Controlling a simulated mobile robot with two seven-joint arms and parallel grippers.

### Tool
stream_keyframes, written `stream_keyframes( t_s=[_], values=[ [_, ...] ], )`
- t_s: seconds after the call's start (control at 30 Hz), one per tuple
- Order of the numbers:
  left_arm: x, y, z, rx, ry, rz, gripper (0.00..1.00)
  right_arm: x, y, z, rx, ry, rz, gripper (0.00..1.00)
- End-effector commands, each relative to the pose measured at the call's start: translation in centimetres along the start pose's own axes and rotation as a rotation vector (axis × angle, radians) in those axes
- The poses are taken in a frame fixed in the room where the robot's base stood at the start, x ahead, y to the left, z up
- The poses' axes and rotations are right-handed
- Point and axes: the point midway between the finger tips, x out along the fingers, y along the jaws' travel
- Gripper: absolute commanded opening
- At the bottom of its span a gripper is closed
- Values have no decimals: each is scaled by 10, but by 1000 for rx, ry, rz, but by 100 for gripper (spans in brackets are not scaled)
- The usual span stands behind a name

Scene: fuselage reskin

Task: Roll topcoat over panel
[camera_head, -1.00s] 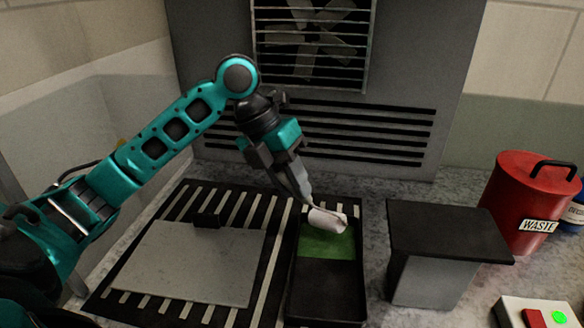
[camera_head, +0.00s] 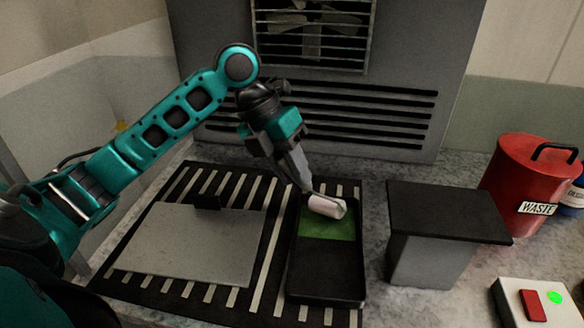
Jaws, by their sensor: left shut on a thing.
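My left gripper (camera_head: 292,165) is shut on the handle of a paint roller (camera_head: 327,206). The roller has a white sleeve and sits over the far end of a black tray (camera_head: 327,279). Green paint (camera_head: 327,229) lies in the tray's far half, just below the sleeve. I cannot tell whether the sleeve touches the paint. The flat grey panel (camera_head: 190,244) lies on the slatted surface left of the tray, with a small dark block (camera_head: 207,201) at its far edge. My right gripper is not in view.
A grey stand with a dark top (camera_head: 440,212) is right of the tray. A red waste bin (camera_head: 527,185) stands farther right, with a blue container (camera_head: 574,198) behind. A box with red and green buttons (camera_head: 535,303) is front right. A vented fan housing (camera_head: 320,90) stands behind.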

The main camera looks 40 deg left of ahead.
Motion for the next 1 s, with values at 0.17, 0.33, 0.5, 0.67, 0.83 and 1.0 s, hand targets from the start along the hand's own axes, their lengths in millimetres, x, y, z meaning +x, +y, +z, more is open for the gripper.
stream_keyframes(
  t_s=[0.17,0.33,0.5,0.67,0.83,1.0],
  values=[
    [2,1,0,0,-1,0,0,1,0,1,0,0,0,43],
    [4,2,0,0,-1,0,0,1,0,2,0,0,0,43],
    [6,2,-1,0,0,0,0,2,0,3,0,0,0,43],
    [7,3,-1,0,0,1,0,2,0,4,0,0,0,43],
    [9,4,-1,0,0,1,0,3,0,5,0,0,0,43],
    [11,5,-2,0,0,1,0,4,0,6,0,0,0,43]
  ],
)
